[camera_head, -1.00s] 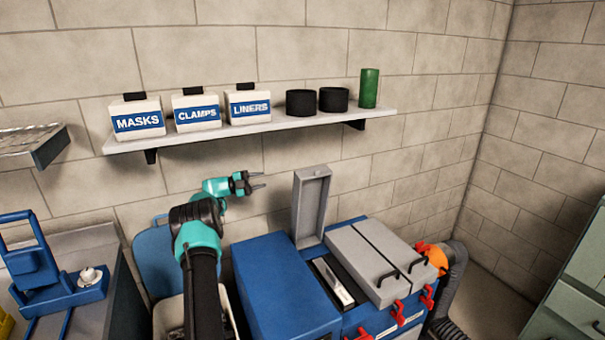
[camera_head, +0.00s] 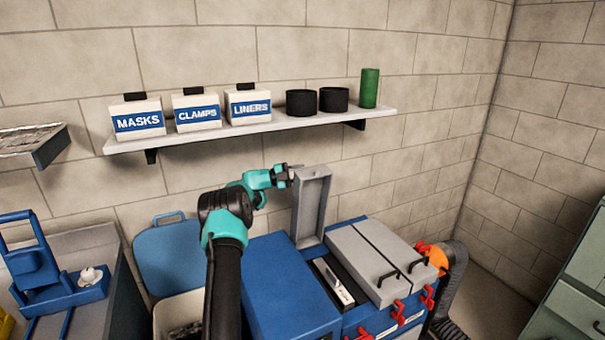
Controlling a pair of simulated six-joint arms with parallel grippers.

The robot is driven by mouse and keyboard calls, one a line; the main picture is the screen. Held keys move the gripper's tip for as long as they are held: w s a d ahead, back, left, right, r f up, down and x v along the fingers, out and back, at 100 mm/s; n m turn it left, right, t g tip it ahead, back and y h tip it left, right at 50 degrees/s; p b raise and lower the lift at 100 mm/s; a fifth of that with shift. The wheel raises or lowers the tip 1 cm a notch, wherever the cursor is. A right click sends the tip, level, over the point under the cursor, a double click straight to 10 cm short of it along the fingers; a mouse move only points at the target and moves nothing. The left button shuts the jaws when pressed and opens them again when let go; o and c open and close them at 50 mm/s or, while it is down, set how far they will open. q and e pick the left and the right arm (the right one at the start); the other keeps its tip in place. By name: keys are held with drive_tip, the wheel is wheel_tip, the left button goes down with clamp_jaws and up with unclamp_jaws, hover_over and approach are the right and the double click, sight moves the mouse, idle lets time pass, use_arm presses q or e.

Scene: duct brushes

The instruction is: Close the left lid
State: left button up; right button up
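The left lid (camera_head: 312,208) is a grey, shallow panel standing upright on the blue machine (camera_head: 284,290), its hollow side facing me. Below it the left compartment (camera_head: 334,283) is open, with a pale object inside. My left gripper (camera_head: 294,172) is at the lid's upper left edge, partly behind it. Its fingertips overlap the lid's edge in the picture, so I cannot tell whether they touch it or how far apart they are. My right gripper is not in view.
Two grey lids (camera_head: 378,262) to the right lie shut, with black handles. Red latches (camera_head: 396,313) line the machine's front. A wall shelf (camera_head: 250,128) with labelled boxes hangs above. A blue bin lid (camera_head: 170,255) stands at the left.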

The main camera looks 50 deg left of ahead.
use_arm(q)
drive_tip(key=shift+w+d+r, duration=0.1)
drive_tip(key=shift+w+d, duration=0.25)
drive_tip(key=shift+w, duration=0.1)
clamp_jaws()
drive_tip(key=shift+r, duration=0.1)
